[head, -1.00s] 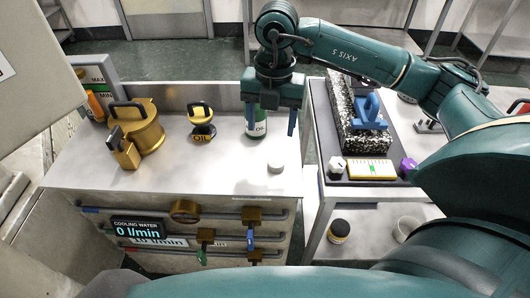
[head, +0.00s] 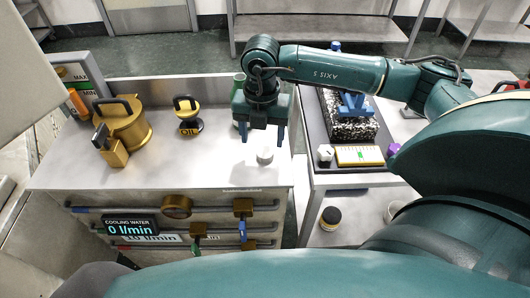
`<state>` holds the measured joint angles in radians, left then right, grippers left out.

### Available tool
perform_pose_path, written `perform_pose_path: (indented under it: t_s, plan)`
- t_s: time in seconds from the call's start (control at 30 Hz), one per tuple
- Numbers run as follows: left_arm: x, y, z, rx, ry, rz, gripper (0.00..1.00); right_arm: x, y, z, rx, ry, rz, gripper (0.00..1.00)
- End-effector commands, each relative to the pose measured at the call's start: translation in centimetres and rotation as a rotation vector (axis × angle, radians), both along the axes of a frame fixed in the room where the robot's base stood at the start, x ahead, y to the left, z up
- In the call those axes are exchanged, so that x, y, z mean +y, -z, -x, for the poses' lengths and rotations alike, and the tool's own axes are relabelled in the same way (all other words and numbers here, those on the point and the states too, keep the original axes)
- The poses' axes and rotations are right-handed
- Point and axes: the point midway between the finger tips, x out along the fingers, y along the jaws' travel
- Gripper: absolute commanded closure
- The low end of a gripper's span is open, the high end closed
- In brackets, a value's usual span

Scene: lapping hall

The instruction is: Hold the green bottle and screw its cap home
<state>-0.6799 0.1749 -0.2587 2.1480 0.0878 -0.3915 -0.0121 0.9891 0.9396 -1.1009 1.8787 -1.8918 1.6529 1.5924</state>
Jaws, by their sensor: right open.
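The green bottle (head: 239,78) stands on the grey bench top, mostly hidden behind my right gripper; only its upper end shows clearly at the gripper's left. The white cap (head: 265,156) lies apart from it on the bench top, nearer the front edge. My right gripper (head: 262,139) is open and points down, its two fingers apart and empty. In the picture it is just above the cap; whether it touches the cap I cannot tell. My left gripper is not in view.
A brass vessel (head: 128,124) and a brass oil cup (head: 188,121) stand left on the bench (head: 190,165). A side table at right carries a speckled block (head: 350,125), a yellow level (head: 360,156) and knobs. Bench space between oil cup and cap is clear.

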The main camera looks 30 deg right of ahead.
Motion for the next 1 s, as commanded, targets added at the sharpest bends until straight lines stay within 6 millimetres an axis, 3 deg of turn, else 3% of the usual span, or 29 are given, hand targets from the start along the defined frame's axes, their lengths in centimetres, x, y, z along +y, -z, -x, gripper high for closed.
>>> perform_pose_path:
  t_s: [0.33, 0.7, 1.0]
  plan:
    - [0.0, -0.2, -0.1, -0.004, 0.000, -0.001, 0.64, -0.1, 0.3, 0.0, 0.001, 0.000, 0.000, 0.37]
    - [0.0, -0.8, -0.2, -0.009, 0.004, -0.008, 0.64, -0.8, 5.0, 0.0, 0.002, 0.000, -0.001, 0.37]
    - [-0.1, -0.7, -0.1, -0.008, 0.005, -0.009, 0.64, -0.8, 5.3, -0.1, 0.000, 0.000, -0.001, 0.37]
